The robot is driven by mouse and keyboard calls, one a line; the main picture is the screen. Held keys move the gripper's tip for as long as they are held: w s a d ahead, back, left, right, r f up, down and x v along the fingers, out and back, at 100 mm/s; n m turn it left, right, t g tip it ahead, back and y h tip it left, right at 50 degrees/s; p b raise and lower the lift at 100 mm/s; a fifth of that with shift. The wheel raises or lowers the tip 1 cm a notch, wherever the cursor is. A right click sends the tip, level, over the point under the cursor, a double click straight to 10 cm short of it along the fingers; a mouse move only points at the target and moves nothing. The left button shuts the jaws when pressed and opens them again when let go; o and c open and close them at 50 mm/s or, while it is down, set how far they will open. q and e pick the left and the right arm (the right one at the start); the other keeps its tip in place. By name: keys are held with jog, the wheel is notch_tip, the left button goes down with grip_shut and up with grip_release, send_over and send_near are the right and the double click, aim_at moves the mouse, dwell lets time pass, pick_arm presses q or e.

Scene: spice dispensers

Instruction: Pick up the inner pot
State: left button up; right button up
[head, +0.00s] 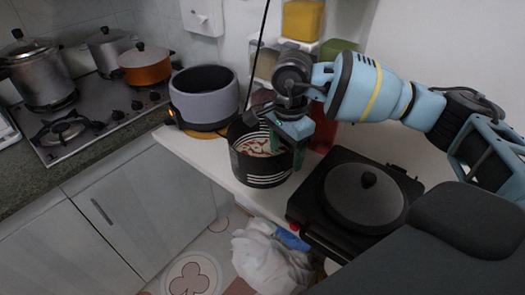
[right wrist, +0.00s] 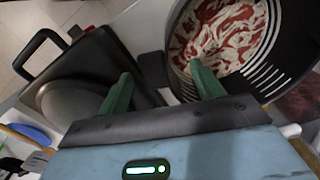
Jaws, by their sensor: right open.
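The inner pot (head: 246,172) is black with pale stripes and holds red and white food. It stands upright on the white counter. It also shows at the upper right of the right wrist view (right wrist: 285,75), where a dark handle (right wrist: 152,68) sticks out from its side. My right gripper (head: 288,145) is open at the pot's right rim. In the right wrist view its green fingers (right wrist: 161,75) are spread, one overlapping the pot's rim and the other outside it, with the handle between them in the picture. I cannot tell whether they touch it. My left gripper is not in view.
A grey cooker (head: 203,107) stands close left of the pot. A black hotplate with a lidded pan (head: 364,194) stands to the right. Spice dispensers (head: 302,21) are on the wall behind. A white bag (head: 268,262) lies below the counter (head: 212,150). A stove (head: 95,112) is at left.

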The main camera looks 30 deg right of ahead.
aim_at(287, 159)
jog(key=f, duration=0.5)
jog(key=shift+s+d, duration=0.15)
jog(key=shift+d, duration=0.1)
jog(key=shift+c, duration=0.2)
jog(key=shift+r, duration=0.1)
grip_shut()
